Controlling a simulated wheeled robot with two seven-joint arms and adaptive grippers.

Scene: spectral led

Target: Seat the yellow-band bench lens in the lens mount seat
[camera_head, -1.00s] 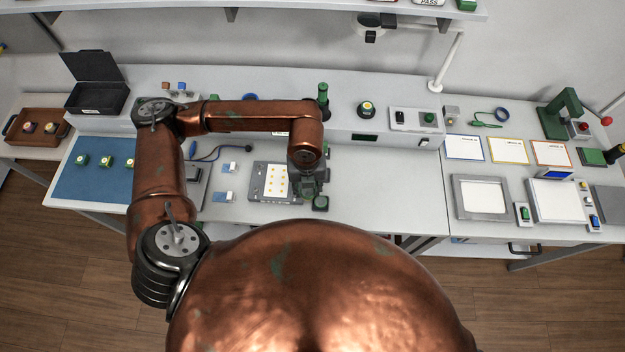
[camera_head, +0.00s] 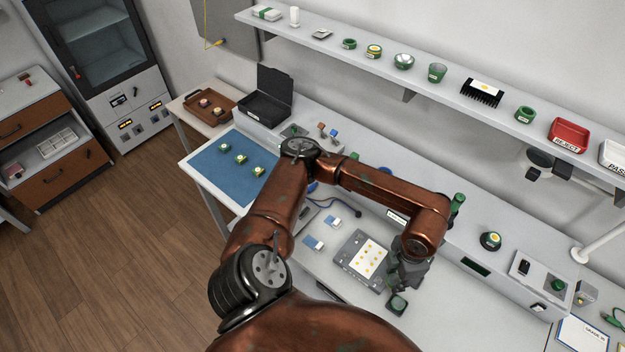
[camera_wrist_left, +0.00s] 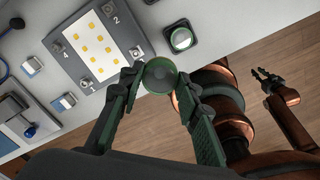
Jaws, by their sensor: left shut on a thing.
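My left gripper (camera_head: 403,275) is above the bench, at the right edge of a grey board with yellow dots (camera_head: 367,257). In the left wrist view, its fingers (camera_wrist_left: 157,80) are shut on a round green-rimmed lens (camera_wrist_left: 159,76). No yellow band shows on it from this angle. A small dark block with a green-rimmed round top (camera_head: 397,304) stands just in front of the gripper; it also shows in the left wrist view (camera_wrist_left: 181,39). I cannot tell which fixture is the lens mount seat. My right gripper (camera_wrist_left: 268,78) shows small in the left wrist view, away from the bench.
A blue mat (camera_head: 215,172) with several small green pieces lies at the left. The wall shelf (camera_head: 450,100) holds rings, cups and a red reject tray (camera_head: 569,134).

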